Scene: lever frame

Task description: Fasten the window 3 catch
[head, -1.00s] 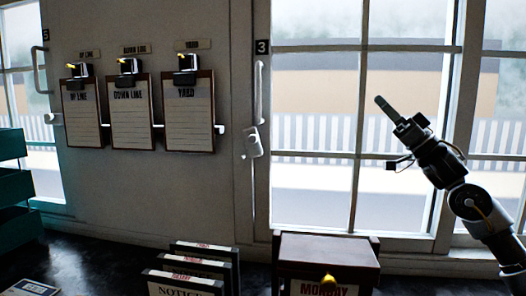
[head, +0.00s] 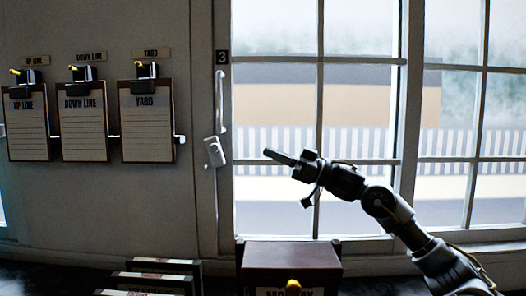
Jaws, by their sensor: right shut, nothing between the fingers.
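Window 3 (head: 322,120) has white bars and a small black plate marked 3 (head: 222,57) on its left frame. The window catch (head: 214,151) is a small pale block on that frame, at the lower end of a white upright handle (head: 220,100). It looks slightly tilted. My right gripper (head: 272,154) is shut and empty, pointing left in front of the window. It is to the right of the catch, at about the same height in the picture, with a gap between them. My left gripper is not in view.
Several clipboards, such as the yard one (head: 148,125), hang on the wall at left. Below the window stand a brown box (head: 290,256) and a rack of notice boards (head: 150,278). The space between my right fingertips and the catch looks clear.

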